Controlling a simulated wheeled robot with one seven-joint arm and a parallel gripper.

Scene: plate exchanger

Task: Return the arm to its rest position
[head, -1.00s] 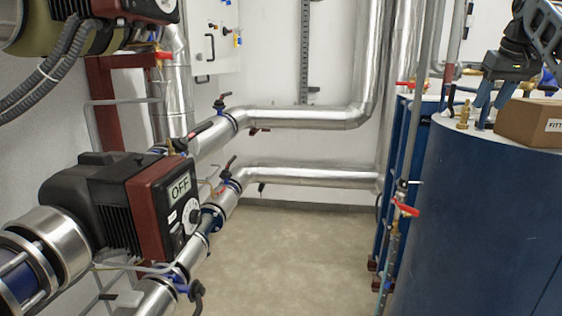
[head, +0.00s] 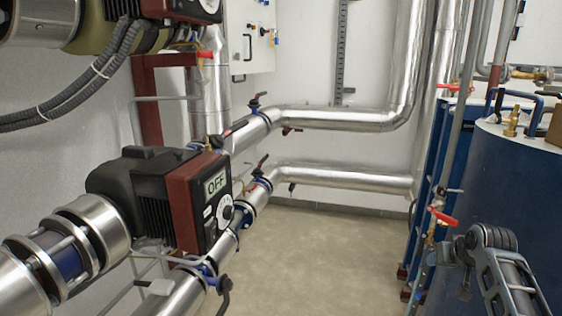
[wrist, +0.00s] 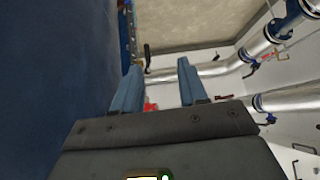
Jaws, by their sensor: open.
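My arm (head: 505,270) shows at the lower right of the head view, folded low in front of the large blue tank (head: 500,180). My gripper shows in the wrist view (wrist: 160,86). Its two blue fingers stand apart with nothing between them. Beyond the fingers are the blue tank wall (wrist: 55,70) on the left, a silver pipe and the floor. In the head view the fingers cannot be made out clearly.
A pump (head: 165,195) with an OFF display and silver pipes fill the left. A red-handled valve (head: 443,217) is close to my arm. Part of a cardboard box (head: 555,125) shows on the tank. The floor (head: 320,250) in the middle is clear.

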